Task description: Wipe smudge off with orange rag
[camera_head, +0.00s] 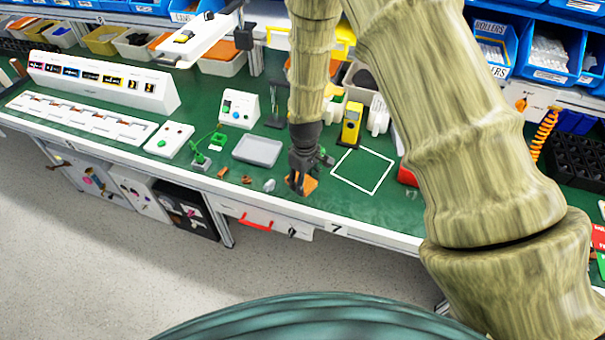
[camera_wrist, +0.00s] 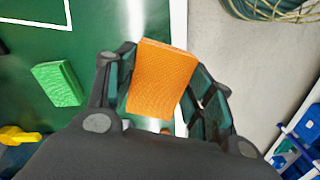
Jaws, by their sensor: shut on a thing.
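My gripper (camera_head: 296,186) is over the front part of the green bench (camera_head: 275,190) in the head view. In the wrist view my gripper (camera_wrist: 170,85) is shut on the orange rag (camera_wrist: 162,78), a flat textured rectangle between the two fingers. The rag (camera_head: 308,184) also shows in the head view, partly hidden behind the fingers. I cannot tell whether it touches the bench. A white square outline (camera_head: 363,171) is marked on the bench just right of my gripper. I cannot make out a smudge in either view.
A green block (camera_wrist: 58,83) lies on the bench left of my gripper in the wrist view. A grey tray (camera_head: 258,150) and small brown pieces (camera_head: 223,172) lie to the left in the head view. A yellow device (camera_head: 351,124) stands behind the outline. The bench front edge is close.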

